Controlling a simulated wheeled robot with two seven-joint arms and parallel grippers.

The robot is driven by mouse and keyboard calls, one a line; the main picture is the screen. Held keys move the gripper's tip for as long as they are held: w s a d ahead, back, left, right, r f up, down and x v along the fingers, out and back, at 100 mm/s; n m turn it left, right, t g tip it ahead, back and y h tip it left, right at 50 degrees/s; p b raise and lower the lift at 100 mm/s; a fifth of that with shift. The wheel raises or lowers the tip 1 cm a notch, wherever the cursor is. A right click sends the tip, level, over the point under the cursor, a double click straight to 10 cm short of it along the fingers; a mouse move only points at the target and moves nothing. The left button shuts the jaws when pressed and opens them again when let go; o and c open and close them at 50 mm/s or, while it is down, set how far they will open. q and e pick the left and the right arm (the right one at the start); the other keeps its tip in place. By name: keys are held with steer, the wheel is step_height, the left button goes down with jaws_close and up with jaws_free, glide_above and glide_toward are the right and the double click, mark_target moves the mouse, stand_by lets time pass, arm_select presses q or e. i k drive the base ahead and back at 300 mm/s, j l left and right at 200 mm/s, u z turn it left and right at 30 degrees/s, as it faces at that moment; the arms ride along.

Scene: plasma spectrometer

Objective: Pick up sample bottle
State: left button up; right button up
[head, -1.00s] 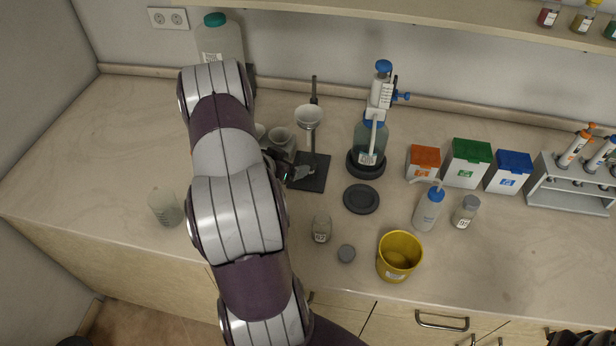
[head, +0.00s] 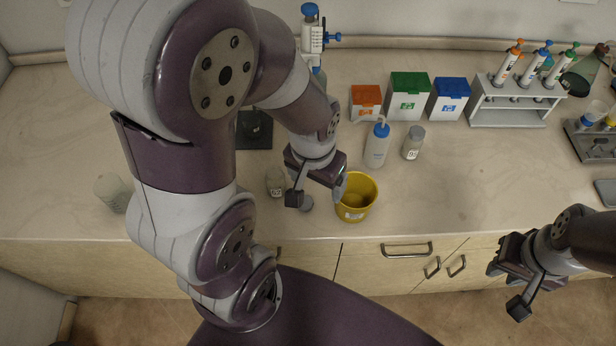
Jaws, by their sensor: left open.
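Two small labelled bottles could be the sample bottle. An open clear one (head: 275,182) stands left of my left gripper, with a grey cap (head: 306,204) on the table to its right. A closed, grey-capped one (head: 412,142) stands upright right of the blue-topped wash bottle (head: 377,142). My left gripper (head: 318,194) is open and empty, reaching down over the counter near the grey cap and left of the yellow bucket (head: 357,199). Its height above the cap is hard to tell. My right gripper (head: 508,286) has its fingers apart, in front of the counter.
Orange (head: 365,103), green (head: 408,97) and blue (head: 448,99) lidded boxes stand behind the bottles. A pipette rack (head: 508,110) is further right. A beaker (head: 112,193) stands at the left. The counter right of the bucket is clear. My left arm hides much of the back left.

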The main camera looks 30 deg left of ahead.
mark_target(276, 182)
steer(key=u, duration=1.45)
